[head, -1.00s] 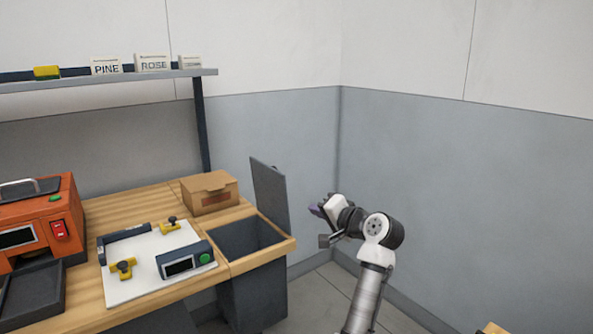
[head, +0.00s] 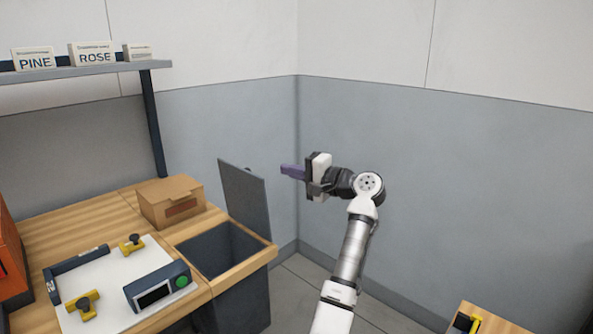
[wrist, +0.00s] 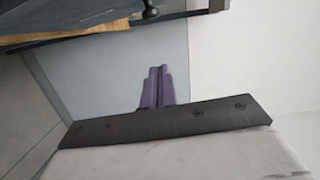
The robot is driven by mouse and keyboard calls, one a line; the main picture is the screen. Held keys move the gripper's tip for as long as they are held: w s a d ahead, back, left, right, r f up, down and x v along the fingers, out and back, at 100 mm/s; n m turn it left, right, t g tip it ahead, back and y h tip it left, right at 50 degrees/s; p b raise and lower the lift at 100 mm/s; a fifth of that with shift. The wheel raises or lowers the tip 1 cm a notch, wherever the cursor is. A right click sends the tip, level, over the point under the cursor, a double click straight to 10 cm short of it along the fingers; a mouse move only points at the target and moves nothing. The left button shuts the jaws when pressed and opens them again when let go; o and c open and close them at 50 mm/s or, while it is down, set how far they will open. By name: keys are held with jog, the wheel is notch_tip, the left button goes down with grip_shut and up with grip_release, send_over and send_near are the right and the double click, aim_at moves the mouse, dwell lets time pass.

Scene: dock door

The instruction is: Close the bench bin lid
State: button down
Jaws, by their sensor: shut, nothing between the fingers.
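The bench bin (head: 237,292) is a dark grey box set into the right end of the wooden bench, and its top opening is uncovered. Its lid (head: 245,203) is a flat dark panel standing upright along the right side of the opening. My gripper (head: 283,170) has purple fingers, is shut and empty, and points left. In the head view it is just right of the lid's upper part; I cannot tell the gap in depth. The purple fingers (wrist: 158,88) show in the wrist view, with a dark edge and knob, perhaps of the lid, at the top.
A white board (head: 112,268) with yellow clamps and a device lies at left. Walls meet behind my arm. Another wooden surface (head: 490,318) shows at lower right.

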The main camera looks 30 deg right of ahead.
jog(key=w+a+p, duration=0.2)
jog(key=w+a, duration=0.1)
jog(key=a, duration=0.3)
jog(key=shift+w+a+f, duration=0.15)
jog(key=shift+a+f, duration=0.05)
jog(key=shift+a, duration=0.15)
jog(key=s+a+f+n+h+b, duration=0.1)
jog(key=s+a+n+b, duration=0.15)
jog(key=a, duration=0.25)
jog(key=s+a+f+n+b, duration=0.1)
jog(key=a+n+b, duration=0.2)
jog(key=a+n, duration=0.15)
jog(key=s+a+f+n+h+b, duration=0.2)
jog(key=s+a+f+n+b, duration=0.1)
jog(key=a+f+n+b, duration=0.5)
jog(key=shift+s+a+f, duration=0.15)
jog(key=shift+a+f, duration=0.35)
jog(key=shift+f, duration=0.7)
